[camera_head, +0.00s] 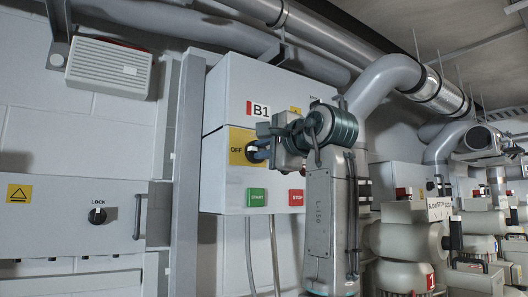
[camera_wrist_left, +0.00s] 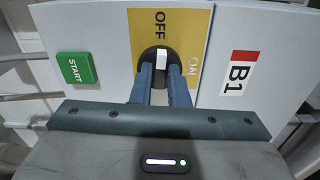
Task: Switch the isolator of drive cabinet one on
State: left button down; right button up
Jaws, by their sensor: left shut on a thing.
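The isolator is a round black knob with a white bar (camera_wrist_left: 162,60) on a yellow plate (camera_head: 236,147) marked OFF and ON. It sits on the grey cabinet labelled B1 (camera_head: 225,95). In the left wrist view the white bar points toward OFF. My left gripper (camera_wrist_left: 159,78) is shut on the knob, one blue-grey finger on each side. In the head view my left gripper (camera_head: 262,149) meets the plate's right part and hides the knob and ON. My right gripper is not in view.
A green START button (camera_head: 257,197) and a red STOP button (camera_head: 296,197) sit below the isolator. A grey post (camera_head: 184,150) stands left of the cabinet. Another cabinet with a LOCK knob (camera_head: 97,215) is further left. Blowers (camera_head: 405,240) stand at the right.

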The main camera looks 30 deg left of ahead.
pick_arm(q)
jog(key=m+b, duration=0.6)
jog(key=m, duration=0.2)
jog(key=shift+m, duration=0.3)
jog(key=m+b, duration=0.3)
jog(key=m, duration=0.1)
jog(key=shift+w+b, duration=0.1)
jog(key=shift+b, duration=0.3)
jog(key=shift+w+d+r+m+b, duration=0.1)
jog(key=shift+m+b, duration=0.55)
jog(key=shift+m, duration=0.45)
jog(key=shift+w+r+m+b, duration=0.1)
jog(key=shift+m+b, duration=0.5)
jog(key=shift+m, duration=0.5)
jog(key=c, duration=1.4)
grip_release()
